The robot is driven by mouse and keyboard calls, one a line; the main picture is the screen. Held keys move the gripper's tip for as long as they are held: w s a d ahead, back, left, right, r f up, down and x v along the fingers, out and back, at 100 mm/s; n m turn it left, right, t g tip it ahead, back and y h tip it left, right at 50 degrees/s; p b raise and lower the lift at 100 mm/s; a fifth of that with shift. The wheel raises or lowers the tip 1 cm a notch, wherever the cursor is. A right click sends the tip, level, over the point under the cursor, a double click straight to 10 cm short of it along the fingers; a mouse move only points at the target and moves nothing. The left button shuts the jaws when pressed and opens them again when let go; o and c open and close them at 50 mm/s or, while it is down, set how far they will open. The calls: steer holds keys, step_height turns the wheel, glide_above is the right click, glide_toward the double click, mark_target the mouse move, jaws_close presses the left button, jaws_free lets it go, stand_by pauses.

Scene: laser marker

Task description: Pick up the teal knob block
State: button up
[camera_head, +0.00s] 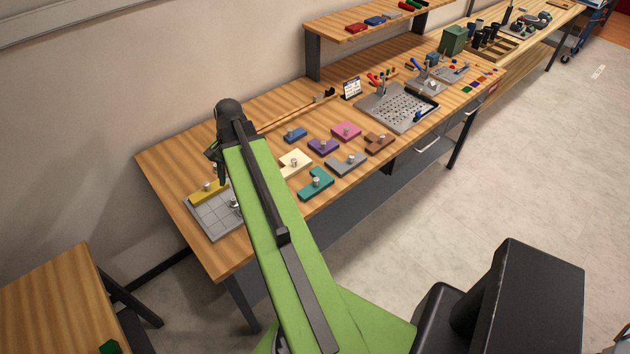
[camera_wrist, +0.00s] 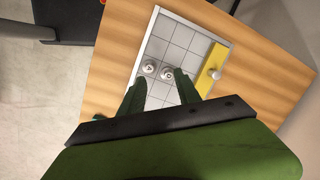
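The teal knob block (camera_head: 318,187) lies on the workbench in the head view, near its front edge, just right of my green arm. It is angular, with a silver knob on top. In the wrist view, my gripper (camera_wrist: 160,82) has its two dark green fingers apart with nothing held between them. It is over the grey gridded tray (camera_wrist: 180,36), away from the teal block. Two silver knobs (camera_wrist: 158,70) show on the tray near the fingertips. In the head view the gripper (camera_head: 215,155) is partly hidden by my arm.
A yellow knob block (camera_head: 208,192) sits along the tray's edge. Cream (camera_head: 295,163), purple (camera_head: 323,146), blue (camera_head: 295,134), pink (camera_head: 346,130), grey (camera_head: 346,165) and brown (camera_head: 380,142) knob blocks lie around the teal one. A perforated metal plate (camera_head: 398,108) is farther right.

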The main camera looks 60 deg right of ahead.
steer(key=s+d+r+m+t+p, duration=0.1)
steer(key=s+d+r+m, duration=0.1)
steer(key=s+d+m, duration=0.35)
steer(key=s+d+r+m+p, duration=0.1)
steer(key=s+d+m, duration=0.15)
steer(key=d, duration=0.55)
steer(key=m+t+p, duration=0.2)
steer(key=m, duration=0.6)
glide_toward(316, 179)
steer(key=b+x, duration=0.1)
steer(key=b, duration=0.3)
steer(key=b+x, duration=0.1)
steer(key=b, duration=0.2)
steer(key=b+x, duration=0.2)
steer(key=b, duration=0.2)
steer(key=shift+s+d+b, duration=0.1)
steer(key=shift+d+b, duration=0.2)
steer(key=shift+b, duration=0.05)
steer(key=shift+a+f, duration=0.1)
steer(key=shift+f, duration=0.2)
steer(key=shift+w+r, duration=0.1)
steer(key=shift+w, duration=0.1)
steer(key=b+x, duration=0.5)
steer(key=shift+a+f, duration=0.2)
steer(key=shift+r, duration=0.2)
steer(key=shift+s, duration=0.1)
jaws_close()
